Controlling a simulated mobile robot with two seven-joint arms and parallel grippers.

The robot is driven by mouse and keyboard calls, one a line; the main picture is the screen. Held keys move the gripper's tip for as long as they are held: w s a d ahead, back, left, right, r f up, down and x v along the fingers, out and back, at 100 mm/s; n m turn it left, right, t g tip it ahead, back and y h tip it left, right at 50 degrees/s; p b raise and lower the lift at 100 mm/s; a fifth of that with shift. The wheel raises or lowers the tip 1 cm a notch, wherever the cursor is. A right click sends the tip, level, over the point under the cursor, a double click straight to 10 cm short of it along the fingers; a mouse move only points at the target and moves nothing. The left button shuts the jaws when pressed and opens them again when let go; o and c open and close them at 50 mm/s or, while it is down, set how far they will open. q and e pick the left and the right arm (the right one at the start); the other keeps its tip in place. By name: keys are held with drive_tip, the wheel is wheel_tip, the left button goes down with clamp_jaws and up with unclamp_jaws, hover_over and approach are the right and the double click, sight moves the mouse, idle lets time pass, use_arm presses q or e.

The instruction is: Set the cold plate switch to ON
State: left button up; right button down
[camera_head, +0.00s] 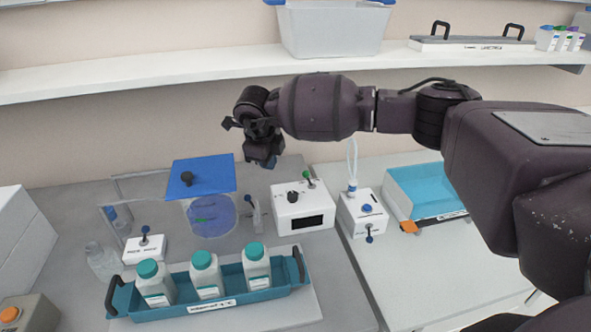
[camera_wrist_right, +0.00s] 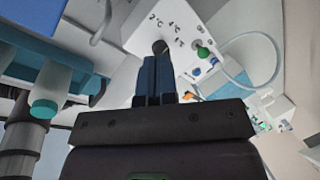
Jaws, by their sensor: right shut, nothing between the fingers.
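A white control box (camera_head: 303,215) with a dark display, a black knob (camera_head: 292,197) and a green-tipped toggle (camera_head: 307,175) stands at the back middle of the bench. In the right wrist view its face carries temperature marks, with the green-tipped toggle (camera_wrist_right: 203,51) beside the knob (camera_wrist_right: 160,47). I cannot read an ON mark. My right gripper (camera_head: 262,155) is shut and empty, above and left of the box. In the wrist view its blue fingers (camera_wrist_right: 155,75) point towards the knob; contact cannot be told. My left gripper is not in view.
A teal rack (camera_head: 217,302) with white bottles stands in front. A small white switch box (camera_head: 146,250) is at left. A blue-lidded clear chamber (camera_head: 200,180) stands left of the control box. Another switch box (camera_head: 362,212) and a blue tray (camera_head: 425,190) are at right.

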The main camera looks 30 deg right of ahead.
sight(308, 180)
drive_tip(key=d+h, duration=0.2)
drive_tip(key=s+d+r+m, duration=0.1)
drive_tip(key=d, duration=0.1)
drive_tip(key=shift+g+h, duration=0.4)
drive_tip(key=x, duration=0.8)
drive_tip(key=shift+f+p, duration=0.25)
drive_tip(key=shift+p, duration=0.1)
drive_tip(key=shift+x, duration=0.75)
drive_tip(key=shift+r, duration=0.1)
drive_tip(key=shift+d, duration=0.1)
